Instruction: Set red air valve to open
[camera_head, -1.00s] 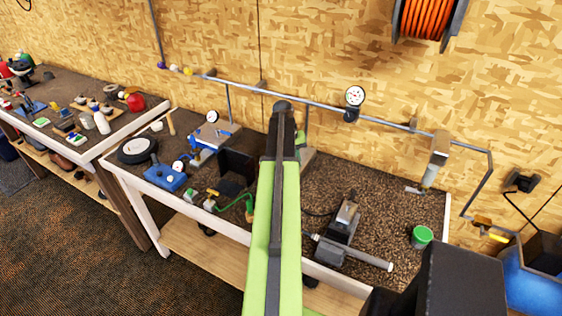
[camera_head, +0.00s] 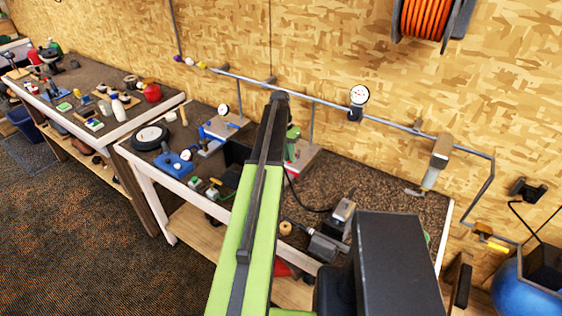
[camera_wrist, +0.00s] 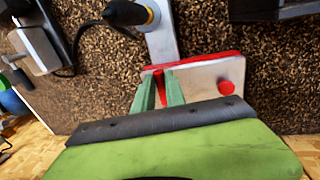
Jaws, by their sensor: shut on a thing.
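My gripper (camera_wrist: 160,90) is in the wrist view, its two green fingers closed on a narrow red part (camera_wrist: 160,84), which looks like the red valve's lever. The red part stands at the left end of a pale metal plate (camera_wrist: 207,76) with a red edge and a round red spot on its face. The fingers hide much of the held part, so its exact setting cannot be told. In the head view my arm partly covers this spot; the plate (camera_head: 305,154) with its red edge shows just right of the arm.
A metal post and a black, yellow-banded tool (camera_wrist: 127,13) are close beyond the fingers. A grey device (camera_wrist: 38,50) is at left. In the head view, a pipe with a gauge (camera_head: 359,95) runs along the wall. Blue-based fixtures (camera_head: 174,163) stand left of my arm.

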